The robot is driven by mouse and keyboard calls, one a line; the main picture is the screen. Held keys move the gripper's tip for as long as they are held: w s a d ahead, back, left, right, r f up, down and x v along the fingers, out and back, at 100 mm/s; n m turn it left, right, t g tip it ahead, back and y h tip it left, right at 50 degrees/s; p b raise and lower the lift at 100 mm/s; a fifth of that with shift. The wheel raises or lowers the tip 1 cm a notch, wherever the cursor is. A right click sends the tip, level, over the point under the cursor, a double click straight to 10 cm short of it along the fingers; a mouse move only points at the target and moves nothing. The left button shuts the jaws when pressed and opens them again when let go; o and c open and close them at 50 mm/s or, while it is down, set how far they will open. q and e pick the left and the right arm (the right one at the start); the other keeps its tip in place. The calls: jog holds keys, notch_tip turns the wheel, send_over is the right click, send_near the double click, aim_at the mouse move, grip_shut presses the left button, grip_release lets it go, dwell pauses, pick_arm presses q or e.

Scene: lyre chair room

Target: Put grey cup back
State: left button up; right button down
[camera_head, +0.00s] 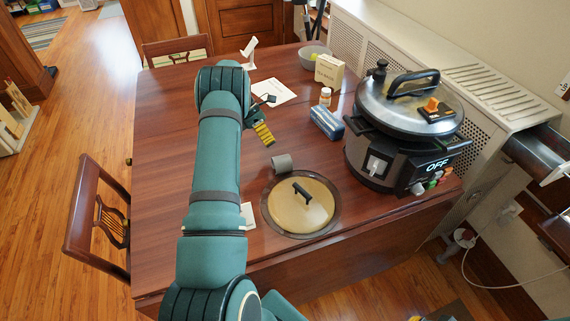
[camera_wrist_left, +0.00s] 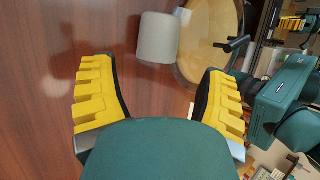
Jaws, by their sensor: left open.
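The grey cup (camera_head: 283,163) is on the brown table, close to the rim of a round lid (camera_head: 310,206) with a tan centre and dark handle. The cup also shows in the left wrist view (camera_wrist_left: 158,40), beyond my fingers and next to the lid (camera_wrist_left: 208,40). My left gripper (camera_head: 266,118) is over the table, a little behind the cup in the head view. Its yellow fingers are spread wide in the left wrist view (camera_wrist_left: 160,78), with nothing between them. Yellow finger-like parts at the wrist view's upper right seem to be my right gripper (camera_wrist_left: 290,25); its jaw state is unclear.
A large pressure cooker (camera_head: 405,130) stands right of the lid. Behind are a blue box (camera_head: 327,123), a small bottle (camera_head: 325,97), a cream box (camera_head: 329,71), a bowl (camera_head: 313,56) and a white lamp-like object (camera_head: 249,52). A chair (camera_head: 100,215) stands left.

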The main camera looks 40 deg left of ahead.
aim_at(282, 160)
pick_arm(q)
jog(key=x, duration=0.4)
jog(key=b+x, duration=0.1)
jog(key=x, duration=0.4)
jog(key=shift+w, duration=0.25)
jog(key=c, duration=0.9)
